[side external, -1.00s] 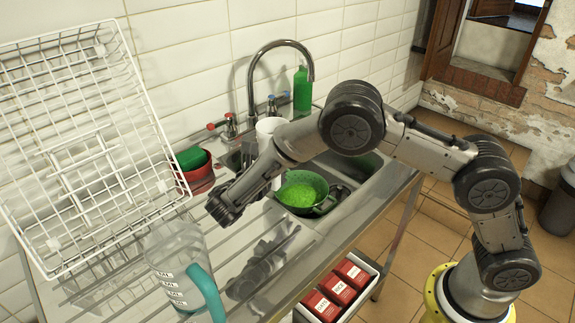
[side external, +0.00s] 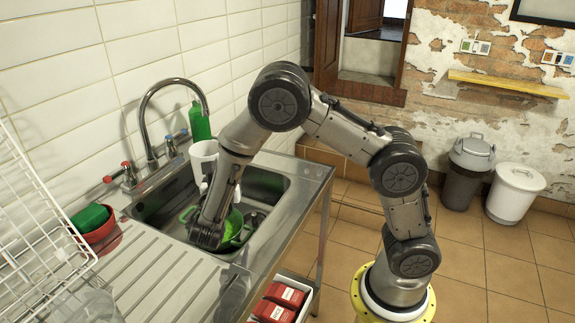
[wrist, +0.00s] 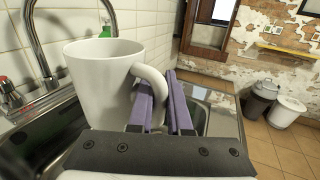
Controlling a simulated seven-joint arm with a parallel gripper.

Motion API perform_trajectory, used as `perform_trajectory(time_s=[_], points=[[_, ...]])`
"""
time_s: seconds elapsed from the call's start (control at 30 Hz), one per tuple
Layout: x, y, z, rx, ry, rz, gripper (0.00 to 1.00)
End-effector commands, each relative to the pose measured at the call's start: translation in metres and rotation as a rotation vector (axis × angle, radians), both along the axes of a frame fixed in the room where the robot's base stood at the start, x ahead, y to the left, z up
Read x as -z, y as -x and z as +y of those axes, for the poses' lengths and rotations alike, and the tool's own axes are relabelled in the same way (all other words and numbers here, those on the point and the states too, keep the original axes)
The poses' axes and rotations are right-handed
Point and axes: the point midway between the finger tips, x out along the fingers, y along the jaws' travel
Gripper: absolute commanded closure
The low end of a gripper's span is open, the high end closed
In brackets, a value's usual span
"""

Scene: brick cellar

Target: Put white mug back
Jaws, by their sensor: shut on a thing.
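The white mug (wrist: 100,85) is upright and close on the left in the wrist view, its handle toward my gripper (wrist: 161,92). The purple fingers are shut on that handle. In the side view the mug (side external: 203,155) shows beside my arm, over the back of the sink. There my arm hides the fingers and part of the mug.
The tap (side external: 150,125) stands left of the mug and a green bottle (side external: 199,122) behind it. A green colander (side external: 232,226) is in the sink. A white wire rack (side external: 35,215) stands at left. A yellow wall shelf (side external: 505,84) at right looks bare.

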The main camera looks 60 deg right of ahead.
Motion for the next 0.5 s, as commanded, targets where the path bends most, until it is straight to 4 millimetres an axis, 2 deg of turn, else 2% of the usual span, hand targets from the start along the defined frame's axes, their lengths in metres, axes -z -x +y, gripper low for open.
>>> perform_trajectory(time_s=[0.03, 0.2, 0.3, 0.5], points=[[-0.005, 0.013, -0.022, 0.004, 0.001, 0.001, 1.00], [-0.014, 0.064, -0.085, 0.017, 0.001, 0.001, 1.00], [-0.019, 0.100, -0.115, 0.044, 0.001, 0.001, 1.00], [-0.030, 0.161, -0.154, 0.126, 0.002, -0.002, 1.00]])
